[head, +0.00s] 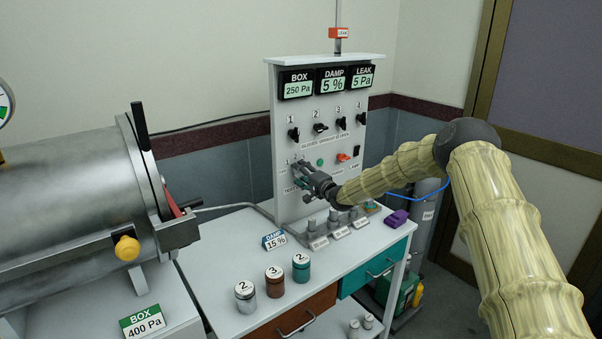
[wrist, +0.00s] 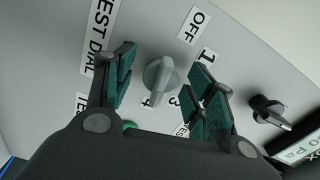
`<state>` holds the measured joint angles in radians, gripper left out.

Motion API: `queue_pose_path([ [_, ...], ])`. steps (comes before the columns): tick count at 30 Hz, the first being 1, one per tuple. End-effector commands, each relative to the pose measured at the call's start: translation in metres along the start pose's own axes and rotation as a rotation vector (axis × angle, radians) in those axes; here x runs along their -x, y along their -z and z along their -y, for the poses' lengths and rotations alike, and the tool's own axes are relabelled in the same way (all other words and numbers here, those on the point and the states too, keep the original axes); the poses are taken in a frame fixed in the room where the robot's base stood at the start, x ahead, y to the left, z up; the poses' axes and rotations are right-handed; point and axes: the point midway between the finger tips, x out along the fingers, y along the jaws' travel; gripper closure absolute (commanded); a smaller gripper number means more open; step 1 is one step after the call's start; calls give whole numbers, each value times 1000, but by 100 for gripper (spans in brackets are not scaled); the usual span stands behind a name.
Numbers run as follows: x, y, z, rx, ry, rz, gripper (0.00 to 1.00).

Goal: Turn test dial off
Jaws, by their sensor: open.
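The test dial (wrist: 160,78) is a round grey knob with a raised bar, on the grey panel by the "TEST DIAL" label (wrist: 97,35). One end of its bar lies near the 3 and 4 marks; which end points is hard to tell. The "OFF" label (wrist: 193,25) is above and right of it in the wrist view. My gripper (wrist: 160,82) is open, one green-padded finger on each side of the dial, with gaps visible. In the head view my gripper (head: 300,176) is at the panel's lower left and hides the dial.
The panel (head: 345,185) carries several black knobs (head: 293,134), a green button (head: 320,162), an orange knob (head: 343,157) and displays. Below, fittings (head: 337,226) and a purple item (head: 397,217) stand on the white bench (head: 235,225). Several jars (head: 274,283) stand in front. A steel chamber (head: 70,215) is left.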

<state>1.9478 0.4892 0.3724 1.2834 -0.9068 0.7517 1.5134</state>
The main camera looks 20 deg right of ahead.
Motion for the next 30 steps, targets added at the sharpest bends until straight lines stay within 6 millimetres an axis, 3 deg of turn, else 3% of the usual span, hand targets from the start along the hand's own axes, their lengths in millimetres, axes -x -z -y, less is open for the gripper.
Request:
queue_pose_path([
  [11,-3,0,-1,0,-1,0,47],
  [18,-3,0,-1,0,0,0,91],
  [19,-3,0,-1,0,-1,0,93],
  [30,-3,0,-3,50,-1,0,93],
])
